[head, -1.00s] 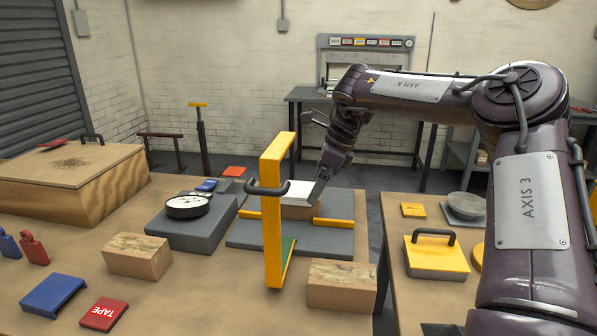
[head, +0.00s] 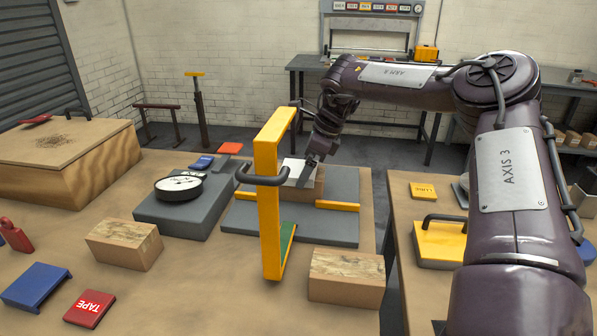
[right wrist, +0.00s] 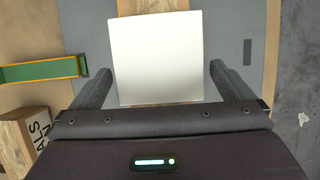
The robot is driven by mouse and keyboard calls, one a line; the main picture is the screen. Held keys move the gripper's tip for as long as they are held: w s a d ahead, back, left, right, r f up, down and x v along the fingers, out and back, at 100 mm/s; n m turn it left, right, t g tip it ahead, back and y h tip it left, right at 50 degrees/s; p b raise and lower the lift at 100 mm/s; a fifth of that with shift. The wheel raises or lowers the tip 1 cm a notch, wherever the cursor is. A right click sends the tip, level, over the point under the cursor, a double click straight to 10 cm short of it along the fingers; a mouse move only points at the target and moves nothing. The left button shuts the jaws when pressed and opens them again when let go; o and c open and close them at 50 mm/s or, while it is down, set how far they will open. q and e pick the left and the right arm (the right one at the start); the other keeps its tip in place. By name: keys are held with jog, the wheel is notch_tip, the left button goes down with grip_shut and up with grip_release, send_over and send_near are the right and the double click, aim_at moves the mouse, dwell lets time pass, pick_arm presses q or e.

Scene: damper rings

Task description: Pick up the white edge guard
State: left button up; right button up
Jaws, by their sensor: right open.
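The white edge guard (head: 294,169) rests on a wooden block (head: 310,187), partly hidden in the head view by the yellow upright frame and my gripper. In the right wrist view the guard (right wrist: 156,50) is a plain white square. My right gripper (right wrist: 160,72) is open, with one finger on each side of the guard's near part and a gap at the right finger. In the head view my right gripper (head: 307,172) is at the guard's right side. I cannot tell whether a finger touches it. My left gripper is not in view.
The yellow frame (head: 270,205) with a black handle stands left of the guard. A grey base plate (head: 335,228) with yellow strips lies under the block.

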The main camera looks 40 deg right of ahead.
jog(key=shift+a+f, duration=0.1)
jog(key=c, duration=0.9)
jog(key=shift+o, duration=0.2)
